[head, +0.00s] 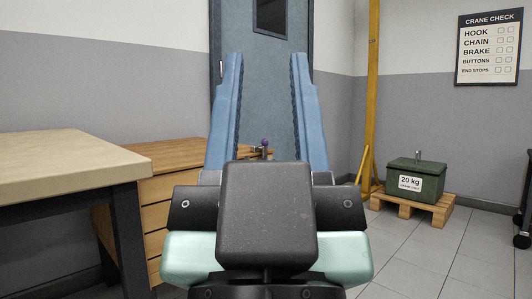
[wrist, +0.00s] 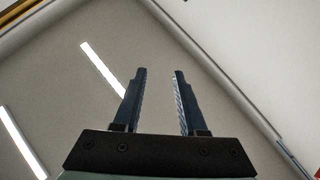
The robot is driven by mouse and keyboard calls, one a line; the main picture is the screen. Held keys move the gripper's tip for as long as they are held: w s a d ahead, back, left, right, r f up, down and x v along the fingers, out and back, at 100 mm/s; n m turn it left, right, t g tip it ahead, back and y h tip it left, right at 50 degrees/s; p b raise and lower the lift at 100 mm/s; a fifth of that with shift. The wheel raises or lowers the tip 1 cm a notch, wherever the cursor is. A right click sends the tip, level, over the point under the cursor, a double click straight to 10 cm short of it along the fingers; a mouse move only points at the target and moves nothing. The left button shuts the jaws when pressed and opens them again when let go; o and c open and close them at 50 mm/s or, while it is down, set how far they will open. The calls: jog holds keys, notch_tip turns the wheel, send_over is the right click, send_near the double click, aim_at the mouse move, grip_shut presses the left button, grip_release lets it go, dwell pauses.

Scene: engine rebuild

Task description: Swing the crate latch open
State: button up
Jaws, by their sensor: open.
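My gripper (head: 266,58) points up in the head view, its two blue fingers wide apart with nothing between them. It also shows open and empty in the wrist view (wrist: 160,72). A slatted wooden crate (head: 165,156) stands beyond it at the left, partly hidden by my gripper and the table. A small purple knob (head: 265,142) on a dark stem shows between the fingers, beyond them near the crate's top right. It may belong to the latch; the rest of that part is hidden behind my gripper. The wrist view shows no crate or latch.
A table (head: 70,158) with a pale top stands at the near left. A blue door (head: 262,55) is at the back. A green 20 kg box (head: 416,170) sits on a pallet (head: 408,206) by a yellow post (head: 373,80). Tiled floor (head: 410,245) is clear at right.

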jog(key=shift+r, duration=0.25)
jog(key=shift+c, duration=1.2)
notch_tip(320, 180, up, 24)
jog(key=p, duration=2.5)
jog(key=shift+r, duration=0.2)
grip_shut()
jog(key=shift+f, duration=0.15)
